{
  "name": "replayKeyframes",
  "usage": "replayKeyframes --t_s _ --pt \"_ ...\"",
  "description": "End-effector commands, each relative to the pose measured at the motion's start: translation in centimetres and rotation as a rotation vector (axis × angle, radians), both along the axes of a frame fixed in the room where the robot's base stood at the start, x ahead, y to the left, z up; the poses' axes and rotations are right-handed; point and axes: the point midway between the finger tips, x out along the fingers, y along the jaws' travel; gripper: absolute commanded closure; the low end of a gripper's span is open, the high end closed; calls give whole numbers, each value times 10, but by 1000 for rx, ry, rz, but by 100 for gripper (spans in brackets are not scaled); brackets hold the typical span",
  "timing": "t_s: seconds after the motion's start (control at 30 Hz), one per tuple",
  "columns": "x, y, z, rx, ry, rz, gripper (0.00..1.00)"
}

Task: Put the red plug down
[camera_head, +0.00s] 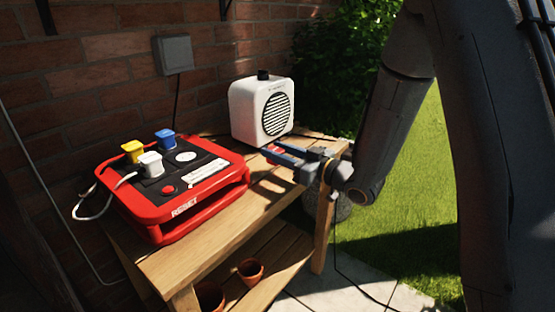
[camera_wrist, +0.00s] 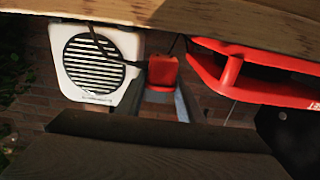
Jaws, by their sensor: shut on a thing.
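The red plug (camera_wrist: 163,70) sits between the fingers of my gripper (camera_wrist: 168,92) in the wrist view, with a dark cord by it. In the head view, my gripper (camera_head: 283,154) is shut on the red plug (camera_head: 274,150), which is mostly hidden by the fingers. The gripper is over the right part of the wooden table (camera_head: 215,236), in front of the white speaker-like box. I cannot tell whether the plug touches the tabletop.
A red power box (camera_head: 200,207) with yellow (camera_head: 133,149), white (camera_head: 151,163) and blue (camera_head: 166,139) plugs stands left. The white box (camera_head: 250,108) with a round grille stands behind. Bare tabletop lies between the red box and the front edge. Pots (camera_head: 250,270) sit on the lower shelf.

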Motion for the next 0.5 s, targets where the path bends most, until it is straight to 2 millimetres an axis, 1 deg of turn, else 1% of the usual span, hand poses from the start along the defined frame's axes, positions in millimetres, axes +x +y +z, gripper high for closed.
replayKeyframes --t_s 0.03,0.13,0.37,0.5 --pt "0 0 -10 0 4 0 92" --pt "0 0 -21 1 2 0 92" --pt "0 0 -21 1 -1 0 92" --pt "0 0 -24 0 0 0 92"
